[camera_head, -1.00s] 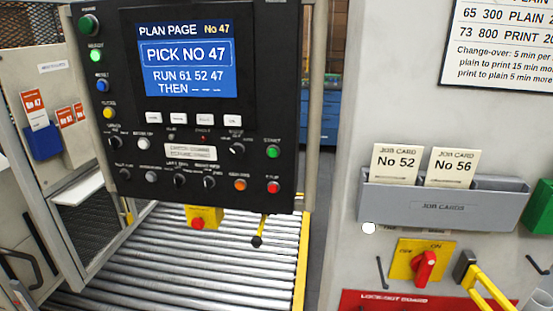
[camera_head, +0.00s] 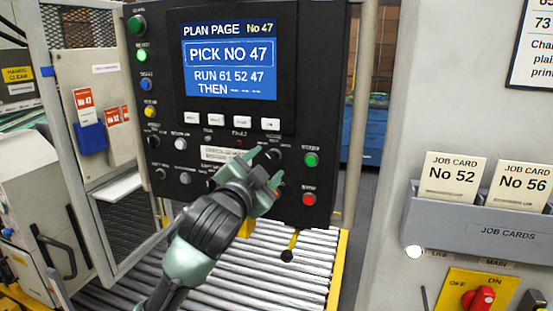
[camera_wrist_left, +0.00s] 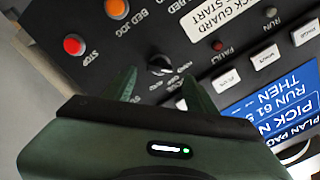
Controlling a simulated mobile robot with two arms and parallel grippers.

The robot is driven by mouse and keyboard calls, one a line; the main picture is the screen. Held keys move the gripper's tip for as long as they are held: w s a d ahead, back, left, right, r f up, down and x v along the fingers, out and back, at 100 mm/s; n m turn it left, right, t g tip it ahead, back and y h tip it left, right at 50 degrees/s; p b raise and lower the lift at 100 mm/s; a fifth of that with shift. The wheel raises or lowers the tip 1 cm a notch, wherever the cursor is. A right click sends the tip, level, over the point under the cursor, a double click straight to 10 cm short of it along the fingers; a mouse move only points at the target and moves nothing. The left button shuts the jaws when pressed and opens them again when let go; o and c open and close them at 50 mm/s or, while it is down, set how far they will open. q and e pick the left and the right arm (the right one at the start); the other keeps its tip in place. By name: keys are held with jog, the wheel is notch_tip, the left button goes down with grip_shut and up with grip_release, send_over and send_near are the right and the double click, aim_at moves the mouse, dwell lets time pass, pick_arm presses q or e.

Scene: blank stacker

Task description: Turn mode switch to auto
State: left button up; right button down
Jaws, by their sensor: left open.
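The mode switch looks to be the dark rotary knob (camera_head: 272,153) in the upper control row of the black panel (camera_head: 327,120), left of the green start button (camera_head: 311,159). My left gripper (camera_head: 266,164) is open in front of that knob and partly covers it. In the left wrist view, the knob (camera_wrist_left: 160,64) shows between and just beyond the two open fingertips (camera_wrist_left: 160,76). Contact cannot be told. The knob's position labels are too small to read. My right gripper is not in view.
A red stop button (camera_head: 309,199) is close to the right finger; in the wrist view an orange bed jog button (camera_wrist_left: 116,8) is near. The plan screen (camera_head: 230,60) is above. Job cards stand in a grey holder (camera_head: 470,236) at right. Rollers (camera_head: 310,265) lie below.

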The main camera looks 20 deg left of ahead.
aim_at(272, 159)
pick_arm(q)
jog(key=shift+w+d, duration=0.15)
jog(key=shift+w, duration=1.9)
grip_shut()
jog(key=shift+p, duration=0.35)
